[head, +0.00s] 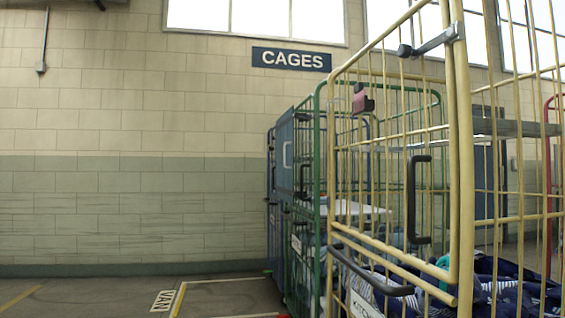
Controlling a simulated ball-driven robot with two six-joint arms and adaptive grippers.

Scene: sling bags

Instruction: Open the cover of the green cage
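The green cage (317,170) stands behind the yellow cage, right of the picture's middle, and shows mainly as a green tubular frame with a rounded top. A blue-grey panel (285,165) with a pale handle is upright at its left side. I cannot tell whether this panel is the green cage's cover or belongs to the blue cage beyond. A pale flat surface (358,208) shows through the bars at mid height. Much of the green cage is hidden by yellow bars. Neither of my grippers is in view.
A yellow cage (459,150) with black handles (411,200) and dark blue cloth (510,285) fills the near right. A blue-framed cage (270,190) and a red-framed one (546,190) stand farther off. The floor (90,298) at left is clear, with yellow lines.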

